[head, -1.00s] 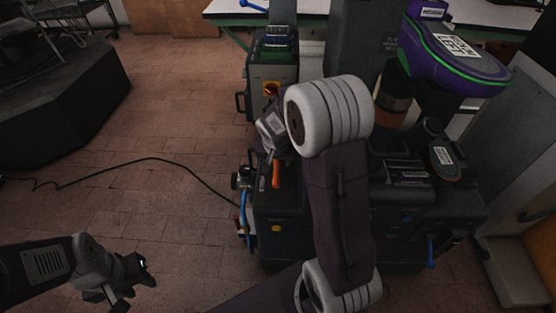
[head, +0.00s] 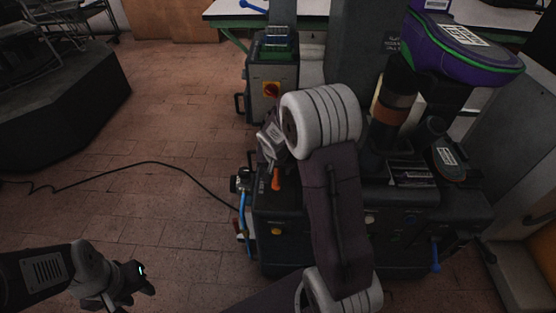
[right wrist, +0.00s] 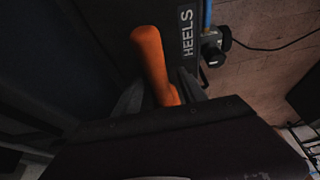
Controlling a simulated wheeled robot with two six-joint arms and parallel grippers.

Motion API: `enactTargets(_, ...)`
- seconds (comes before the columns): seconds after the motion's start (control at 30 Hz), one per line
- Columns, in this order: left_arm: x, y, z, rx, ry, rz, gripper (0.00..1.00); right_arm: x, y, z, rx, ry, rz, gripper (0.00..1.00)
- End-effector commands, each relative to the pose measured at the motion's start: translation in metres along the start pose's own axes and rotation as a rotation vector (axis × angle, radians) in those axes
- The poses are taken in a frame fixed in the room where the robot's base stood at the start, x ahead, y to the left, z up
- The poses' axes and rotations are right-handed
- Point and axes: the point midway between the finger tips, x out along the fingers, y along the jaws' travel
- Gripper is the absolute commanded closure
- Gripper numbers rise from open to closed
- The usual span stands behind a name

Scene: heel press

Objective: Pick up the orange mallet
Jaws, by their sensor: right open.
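The orange mallet (head: 276,180) is on top of the dark machine, mostly hidden; only a short orange part shows beside my right gripper. In the right wrist view its orange handle (right wrist: 150,58) runs up between the two dark fingers. My right gripper (right wrist: 162,92) is open, with one finger on each side of the handle; I cannot tell whether either touches it. In the head view my right gripper (head: 272,158) is right above the mallet, partly hidden by my arm. My left gripper (head: 148,282) hangs over the floor at lower left, far from the mallet, its jaws unclear.
The dark machine (head: 285,248) carries a tall column with a purple and green head (head: 470,50). A black cable (head: 150,163) crosses the otherwise clear tiled floor on the left.

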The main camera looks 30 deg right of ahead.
Motion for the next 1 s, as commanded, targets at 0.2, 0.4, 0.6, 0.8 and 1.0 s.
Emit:
enactTargets(0.2, 0.002, 0.000, 0.000, 0.000, 0.000, 0.000, 0.64, 0.001, 0.000, 0.001, 0.000, 0.000, 0.000, 0.51)
enactTargets(0.4, 0.002, 0.000, 0.000, 0.000, 0.000, 0.000, 0.64, 0.001, 0.000, 0.001, 0.000, 0.000, 0.000, 0.65)
enactTargets(0.6, 0.002, 0.000, 0.000, 0.000, 0.000, 0.000, 0.64, 0.001, 0.000, 0.001, 0.000, 0.000, 0.000, 1.00)
enactTargets(0.8, 0.001, 0.000, 0.000, 0.000, 0.000, 0.000, 0.64, 0.000, 0.000, -0.001, 0.000, 0.003, -0.001, 1.00)
enactTargets(1.0, -0.024, 0.001, -0.002, 0.000, 0.000, 0.000, 0.64, -0.030, -0.001, -0.014, 0.001, 0.006, -0.002, 1.00)
